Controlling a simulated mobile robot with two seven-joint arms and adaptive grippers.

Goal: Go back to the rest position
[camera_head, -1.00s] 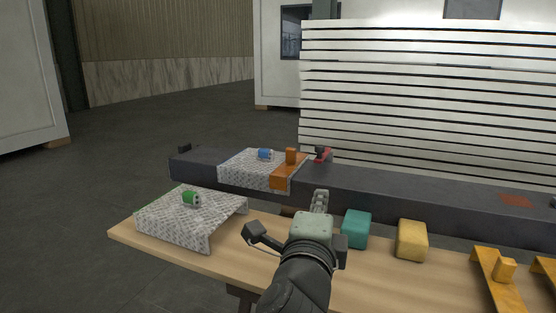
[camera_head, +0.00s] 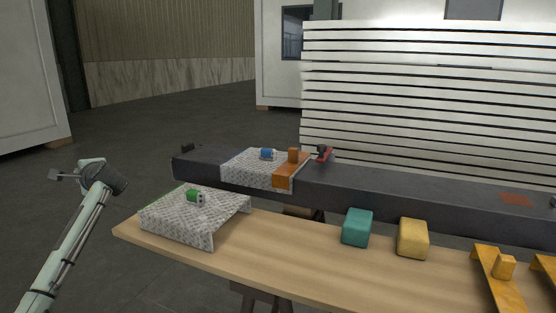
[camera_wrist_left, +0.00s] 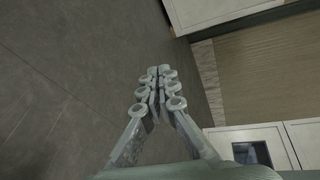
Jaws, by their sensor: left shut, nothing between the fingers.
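My left arm comes in from the lower left in the head view, beside the left end of the wooden table (camera_head: 300,258). Its wrist is raised over the floor, clear of the table; I cannot make out the fingers there. In the left wrist view my left gripper (camera_wrist_left: 158,78) has its fingers together with nothing between them, in front of bare floor and pale walls. My right gripper is in neither view.
A checker-plate stand (camera_head: 178,218) with a green part (camera_head: 195,196) is at the table's left end. A teal block (camera_head: 357,228), yellow block (camera_head: 412,239) and orange brackets (camera_head: 492,275) stand right. Behind runs a dark beam (camera_head: 400,195) with a blue part (camera_head: 267,154).

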